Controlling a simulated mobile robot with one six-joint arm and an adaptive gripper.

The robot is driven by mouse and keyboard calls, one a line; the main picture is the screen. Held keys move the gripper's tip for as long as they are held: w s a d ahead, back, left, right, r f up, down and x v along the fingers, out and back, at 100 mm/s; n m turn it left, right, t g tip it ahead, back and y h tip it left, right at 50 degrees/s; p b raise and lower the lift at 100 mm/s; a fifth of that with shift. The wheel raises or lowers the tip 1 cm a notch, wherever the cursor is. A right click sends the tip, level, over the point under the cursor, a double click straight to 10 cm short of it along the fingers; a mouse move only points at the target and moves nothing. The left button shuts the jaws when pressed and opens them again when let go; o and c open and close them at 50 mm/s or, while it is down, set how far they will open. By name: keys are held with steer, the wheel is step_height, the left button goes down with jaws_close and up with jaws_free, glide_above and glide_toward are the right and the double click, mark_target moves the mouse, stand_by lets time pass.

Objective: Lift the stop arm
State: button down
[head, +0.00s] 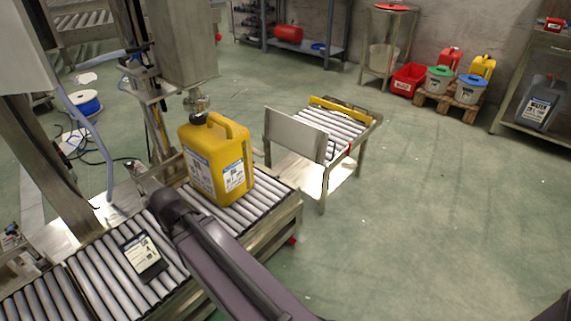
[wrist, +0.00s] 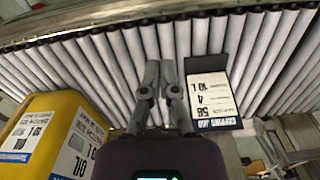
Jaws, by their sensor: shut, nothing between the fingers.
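My gripper (wrist: 160,80) is shut and empty over the rollers in the wrist view, between a yellow jug (wrist: 55,135) on the left and a dark labelled plate (wrist: 212,98) on the right. In the head view the yellow jug (head: 205,165) stands upright on the roller conveyor (head: 255,205), under a metal nozzle. The dark labelled plate (head: 144,256) lies on the rollers nearer to me. My dark arm reaches in from the bottom, and its fingers are hidden there. I cannot tell for certain which part is the stop arm.
A metal filling column (head: 180,45) rises behind the jug. A separate short roller stand (head: 330,130) with a grey side panel is beyond the conveyor's end. Cans and buckets stand on a wooden pallet (head: 450,103) by the wall. The green floor at right is clear.

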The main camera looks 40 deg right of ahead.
steer(key=shift+a, duration=0.15)
steer(key=w+d+f+m+t+y+b, duration=0.35)
steer(key=w+d+b, duration=0.25)
steer(key=d, duration=0.4)
steer(key=w+d+f+m+t+y+b, duration=0.25)
steer(key=w+d+y+b, duration=0.3)
steer(key=d, duration=0.55)
steer(key=s+d+r+m+t+b, duration=0.1)
steer(key=d+m+t+b, duration=0.1)
steer(key=d, duration=0.7)
steer(key=s+d+r+m+t+h+b, duration=0.1)
steer(key=d+r+m+t+b, duration=0.1)
steer(key=d+t, duration=0.3)
steer(key=s+d+r+m+t+b, duration=0.1)
steer(key=s+d+m+t+b, duration=0.1)
steer(key=d, duration=1.1)
steer(key=shift+d+r+m+t+b, duration=0.45)
steer(key=shift+t+b, duration=0.25)
steer(key=shift+b, duration=0.45)
steer(key=shift+w+a, duration=0.15)
steer(key=shift+a, duration=0.05)
steer(key=x, duration=1)
steer(key=shift+w+f, duration=0.2)
steer(key=shift+w, duration=0.1)
